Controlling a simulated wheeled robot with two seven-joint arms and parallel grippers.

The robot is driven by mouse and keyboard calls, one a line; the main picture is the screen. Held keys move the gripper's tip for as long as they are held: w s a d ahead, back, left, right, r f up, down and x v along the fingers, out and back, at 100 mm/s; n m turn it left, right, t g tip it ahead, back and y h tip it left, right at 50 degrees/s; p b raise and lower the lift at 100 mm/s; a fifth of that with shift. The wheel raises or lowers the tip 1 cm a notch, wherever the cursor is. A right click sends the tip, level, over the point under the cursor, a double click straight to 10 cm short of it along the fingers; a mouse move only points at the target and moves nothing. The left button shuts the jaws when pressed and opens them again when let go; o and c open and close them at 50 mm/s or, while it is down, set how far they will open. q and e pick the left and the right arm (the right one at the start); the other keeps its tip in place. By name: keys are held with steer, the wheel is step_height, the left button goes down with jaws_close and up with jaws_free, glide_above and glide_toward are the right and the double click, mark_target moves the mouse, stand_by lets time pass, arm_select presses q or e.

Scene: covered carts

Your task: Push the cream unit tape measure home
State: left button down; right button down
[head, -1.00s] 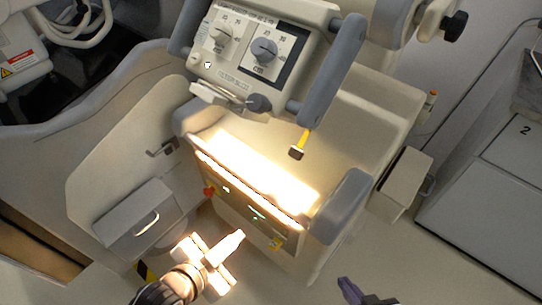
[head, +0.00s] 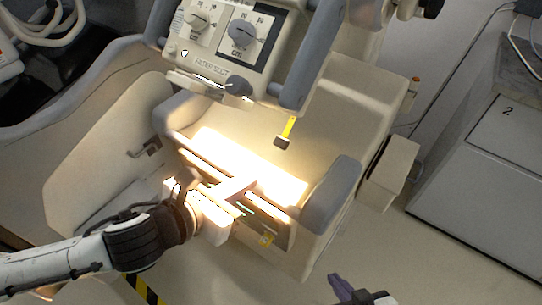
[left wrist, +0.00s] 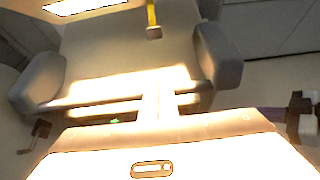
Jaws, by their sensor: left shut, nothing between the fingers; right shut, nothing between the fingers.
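The tape measure (head: 288,127) is a yellow strip with a dark end block. It hangs out below the control head of the cream unit (head: 345,105), over its brightly lit top. It also shows at the top of the left wrist view (left wrist: 152,20). My left gripper (head: 244,187) is shut and empty, in front of the unit's lit front edge and below and left of the tape end. Its fingers point towards the unit in the left wrist view (left wrist: 158,92). My right gripper (head: 338,281) is shut and empty, low at the right, well apart from the tape.
The control head (head: 220,35) with dials overhangs the unit. Grey padded arms (head: 333,198) flank the lit top. A cream box (head: 390,172) sticks out at the right side. A white cabinet (head: 480,190) stands further right, with open floor between.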

mark_target(282, 143)
arm_select(q)
steer(key=x, duration=0.7)
steer(key=shift+w+d+f+b, duration=0.15)
steer(key=shift+w+d+b, duration=0.1)
steer(key=shift+b, duration=0.15)
steer(key=w+r, duration=0.1)
steer(key=w+d+r, duration=0.1)
steer(key=r, duration=0.1)
steer(key=shift+d+p, duration=0.2)
steer(key=shift+p, duration=0.2)
steer(key=shift+r, duration=0.1)
